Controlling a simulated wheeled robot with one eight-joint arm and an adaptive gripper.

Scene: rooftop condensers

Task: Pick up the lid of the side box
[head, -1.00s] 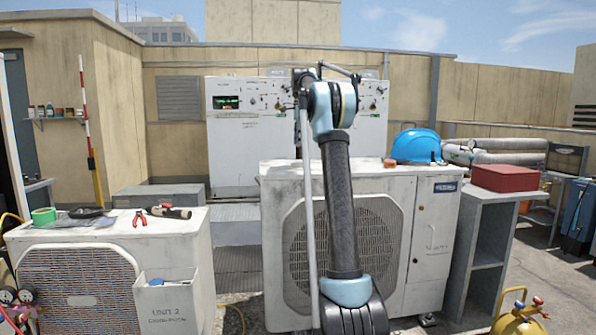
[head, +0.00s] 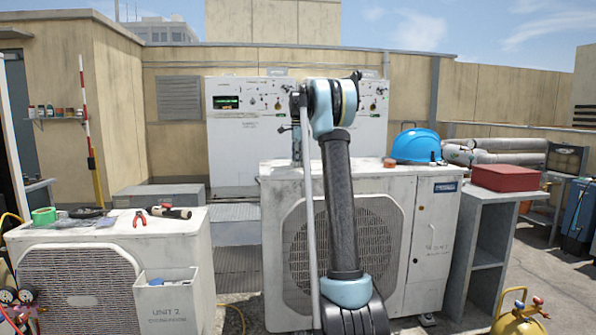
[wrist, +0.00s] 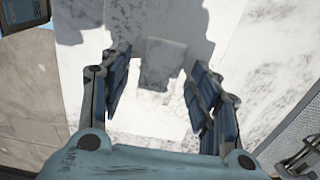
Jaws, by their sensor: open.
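My gripper (wrist: 158,75) is open in the wrist view, its two blue-padded fingers spread over a worn white surface. A grey squarish patch (wrist: 163,62) shows between the fingers; I cannot tell whether it is a lid or a shadow. Nothing is held. In the head view my gripper is mostly hidden by my arm, above or behind the middle condenser (head: 282,172). A white open box (head: 168,302) marked UNIT 2 hangs on the left condenser's front, with something blue inside. I cannot identify its lid with certainty.
A blue hard hat (head: 415,146) sits on the middle condenser; a red box (head: 505,178) lies on the grey shelf to its right. Pliers (head: 140,217), green tape (head: 44,215) and other tools lie on the left condenser (head: 110,228). A grated gap separates the condensers.

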